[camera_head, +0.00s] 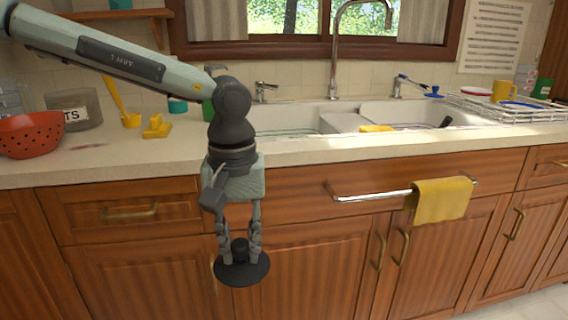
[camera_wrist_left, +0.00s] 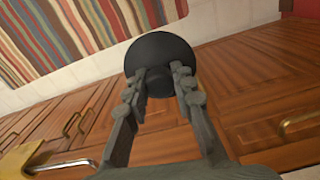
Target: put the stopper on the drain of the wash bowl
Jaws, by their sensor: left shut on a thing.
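My left gripper (camera_head: 240,250) is shut on the knob of a round black stopper (camera_head: 241,270). It holds the stopper in the air in front of the cabinet doors, below the counter edge. In the left wrist view, the stopper (camera_wrist_left: 160,52) shows as a dark disc between the fingertips (camera_wrist_left: 160,82). The wash bowl is a white double sink (camera_head: 285,118) set in the counter, up and to the right of the gripper. Its drain is hidden behind the front rim. My right gripper is not in view.
A towel bar (camera_head: 375,196) with a yellow towel (camera_head: 441,199) sticks out from the cabinet right of the gripper. A tall faucet (camera_head: 334,60) stands behind the sink. A red colander (camera_head: 30,135) is at left, a dish rack (camera_head: 510,106) at right. A striped rug (camera_wrist_left: 75,35) lies on the floor.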

